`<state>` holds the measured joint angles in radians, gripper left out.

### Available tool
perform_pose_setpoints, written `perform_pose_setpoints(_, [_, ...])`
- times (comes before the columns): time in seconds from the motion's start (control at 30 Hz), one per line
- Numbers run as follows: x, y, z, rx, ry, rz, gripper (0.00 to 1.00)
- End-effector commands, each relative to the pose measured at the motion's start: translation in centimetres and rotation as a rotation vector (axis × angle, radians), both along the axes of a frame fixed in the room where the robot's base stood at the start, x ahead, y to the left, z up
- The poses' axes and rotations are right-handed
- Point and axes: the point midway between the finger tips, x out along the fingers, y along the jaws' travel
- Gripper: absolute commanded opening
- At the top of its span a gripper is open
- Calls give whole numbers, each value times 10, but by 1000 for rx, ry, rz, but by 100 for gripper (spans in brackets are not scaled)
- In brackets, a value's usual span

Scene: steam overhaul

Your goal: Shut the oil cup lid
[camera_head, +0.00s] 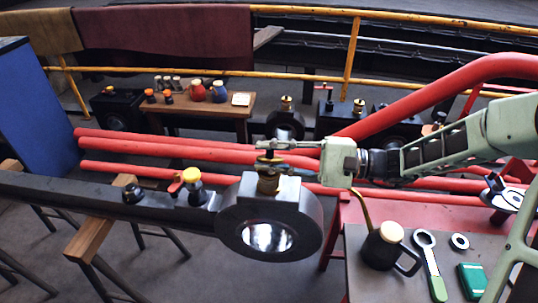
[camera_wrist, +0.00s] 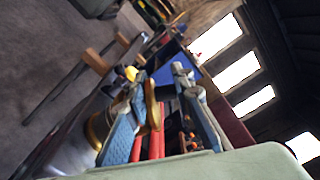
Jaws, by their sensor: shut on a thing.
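The brass oil cup (camera_head: 268,184) stands on the round eye of the black connecting rod (camera_head: 308,222) in the head view. My gripper (camera_head: 268,151) is directly above the cup, reaching in from the right. In the wrist view, a brass, disc-like piece (camera_wrist: 153,106), which looks like the oil cup lid, stands on edge between the blue-padded fingers of my gripper (camera_wrist: 158,112). It touches the left finger; contact with the right finger is unclear there. Part of the brass cup (camera_wrist: 95,130) shows behind the left finger. The fingers hide the hinge and the lid's exact angle.
Red rails (camera_head: 150,147) run behind.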

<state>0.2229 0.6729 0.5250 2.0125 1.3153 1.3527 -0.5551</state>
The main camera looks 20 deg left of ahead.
Motion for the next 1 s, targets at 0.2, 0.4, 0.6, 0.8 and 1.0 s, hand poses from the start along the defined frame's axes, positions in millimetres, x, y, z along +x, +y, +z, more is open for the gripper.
perform_pose_setpoints(0.2, [0, -1, -2, 5, -17, -2, 0])
perform_pose_setpoints(0.4, [-1, -1, -2, 9, -28, -2, 0])
perform_pose_setpoints(0.6, [-1, -1, -2, 11, -33, -2, 0])
perform_pose_setpoints(0.8, [-1, -1, -2, 12, -37, -2, 0])
perform_pose_setpoints(1.0, [-1, -1, -2, 12, -39, -2, 0])
